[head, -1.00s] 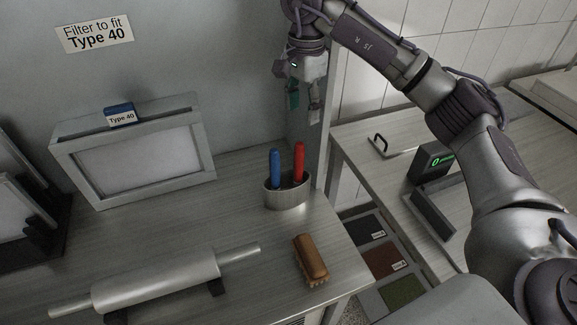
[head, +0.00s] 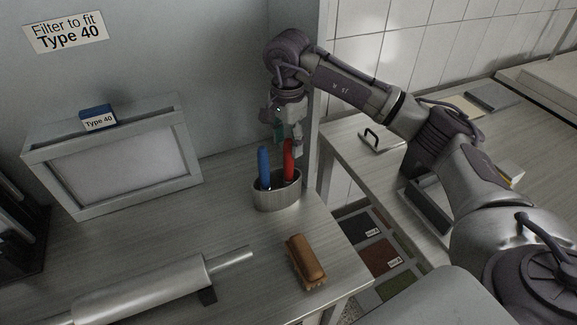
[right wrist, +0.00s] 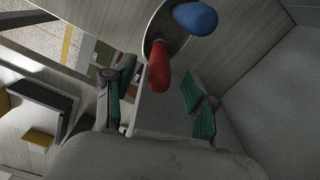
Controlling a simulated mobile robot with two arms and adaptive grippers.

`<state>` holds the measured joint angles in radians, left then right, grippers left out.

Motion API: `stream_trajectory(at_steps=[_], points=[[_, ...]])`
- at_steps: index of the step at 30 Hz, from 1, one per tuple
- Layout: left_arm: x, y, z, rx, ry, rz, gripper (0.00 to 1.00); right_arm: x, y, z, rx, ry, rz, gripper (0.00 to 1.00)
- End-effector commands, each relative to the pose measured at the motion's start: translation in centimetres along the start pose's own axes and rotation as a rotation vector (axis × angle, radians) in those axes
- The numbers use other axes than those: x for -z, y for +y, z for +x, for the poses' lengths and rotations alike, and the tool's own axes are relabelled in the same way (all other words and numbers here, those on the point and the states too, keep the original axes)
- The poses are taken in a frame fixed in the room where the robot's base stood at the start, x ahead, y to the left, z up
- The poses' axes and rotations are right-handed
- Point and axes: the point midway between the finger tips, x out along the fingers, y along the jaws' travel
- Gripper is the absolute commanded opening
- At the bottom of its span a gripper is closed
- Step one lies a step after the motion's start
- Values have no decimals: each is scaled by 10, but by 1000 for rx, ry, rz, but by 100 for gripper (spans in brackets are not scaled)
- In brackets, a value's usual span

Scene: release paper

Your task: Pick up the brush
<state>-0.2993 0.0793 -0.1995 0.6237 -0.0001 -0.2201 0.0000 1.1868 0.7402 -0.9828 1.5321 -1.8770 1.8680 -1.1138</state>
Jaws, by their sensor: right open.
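The brush (head: 306,262) has a brown wooden back and lies on the grey bench near its right front corner, bristles down. It does not show clearly in the right wrist view. My right gripper (head: 288,146) is open, above and just behind the oval metal holder (head: 277,194). In the right wrist view, my right gripper's green-padded fingers (right wrist: 160,100) stand apart, with the red handle (right wrist: 159,64) near the gap between them. A blue handle (head: 264,167) stands in the holder beside the red one. The gripper is well apart from the brush. My left gripper is out of view.
A metal roller (head: 150,290) lies on a stand left of the brush.

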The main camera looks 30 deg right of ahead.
Motion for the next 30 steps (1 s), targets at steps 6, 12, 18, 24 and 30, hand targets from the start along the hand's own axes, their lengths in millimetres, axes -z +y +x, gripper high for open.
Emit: stream_trajectory(at_steps=[6, 12, 18, 24, 30], points=[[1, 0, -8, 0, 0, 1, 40, 0, 1, 26, -4, 0, 1, 56], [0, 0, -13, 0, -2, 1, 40, 0, 0, 52, -2, 0, 0, 56], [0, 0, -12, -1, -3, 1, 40, 0, 0, 57, 0, 0, 0, 56], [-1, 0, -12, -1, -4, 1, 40, 0, 0, 56, 0, 0, 0, 36], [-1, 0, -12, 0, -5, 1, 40, 0, 0, 56, 0, 0, 0, 3]])
